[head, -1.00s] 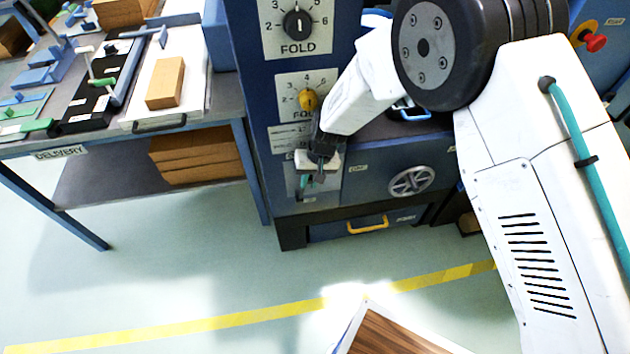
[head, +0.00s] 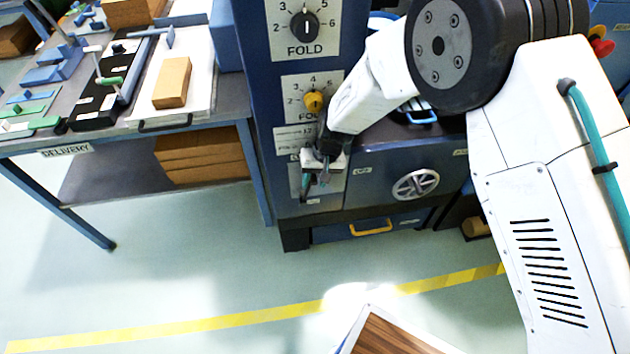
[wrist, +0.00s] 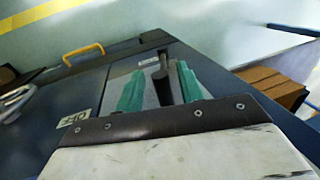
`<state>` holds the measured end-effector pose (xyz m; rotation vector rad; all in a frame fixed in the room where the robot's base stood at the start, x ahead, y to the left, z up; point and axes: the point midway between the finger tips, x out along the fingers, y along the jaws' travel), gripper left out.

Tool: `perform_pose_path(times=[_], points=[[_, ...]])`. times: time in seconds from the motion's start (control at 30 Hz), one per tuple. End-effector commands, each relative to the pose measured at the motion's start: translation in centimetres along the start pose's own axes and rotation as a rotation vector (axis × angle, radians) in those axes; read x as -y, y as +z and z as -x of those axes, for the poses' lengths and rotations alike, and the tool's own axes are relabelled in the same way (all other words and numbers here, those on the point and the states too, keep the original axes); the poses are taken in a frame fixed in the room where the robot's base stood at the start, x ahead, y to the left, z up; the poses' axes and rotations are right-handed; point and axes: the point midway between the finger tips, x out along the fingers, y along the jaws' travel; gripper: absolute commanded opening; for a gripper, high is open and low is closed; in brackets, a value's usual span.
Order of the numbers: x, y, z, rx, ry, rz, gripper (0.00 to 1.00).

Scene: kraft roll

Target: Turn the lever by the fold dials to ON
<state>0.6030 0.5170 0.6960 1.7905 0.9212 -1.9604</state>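The lever (wrist: 162,68) is a dark handle on a pale plate on the machine's blue front, in the wrist view. My gripper (wrist: 159,88) has its two teal fingers apart, one on each side of the lever. The right finger looks very close to the dark handle; I cannot tell if they touch. In the head view my gripper (head: 316,182) is at the lower panel, below the yellow fold dial (head: 314,102) and the black fold dial (head: 304,26). There my gripper covers most of the lever and its ON and OFF marks cannot be read.
A grey handwheel (head: 416,184) and a drawer with a yellow handle (head: 371,228) are right of and below my gripper. The delivery table (head: 232,92) with tools and a cardboard block (head: 172,82) stands at the left.

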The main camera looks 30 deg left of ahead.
Motion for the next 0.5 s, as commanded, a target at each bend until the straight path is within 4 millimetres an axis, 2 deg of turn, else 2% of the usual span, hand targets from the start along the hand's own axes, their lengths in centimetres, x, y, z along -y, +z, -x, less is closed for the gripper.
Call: perform_pose_path(times=[0.1,0.3,0.5], points=[[0.0,-0.1,2.2,-0.005,-0.001,0.0,0.37],[0.0,-0.1,5.4,-0.002,-0.001,-0.001,0.37],[-0.1,-0.1,6.8,-0.002,0.0,-0.002,0.37]])
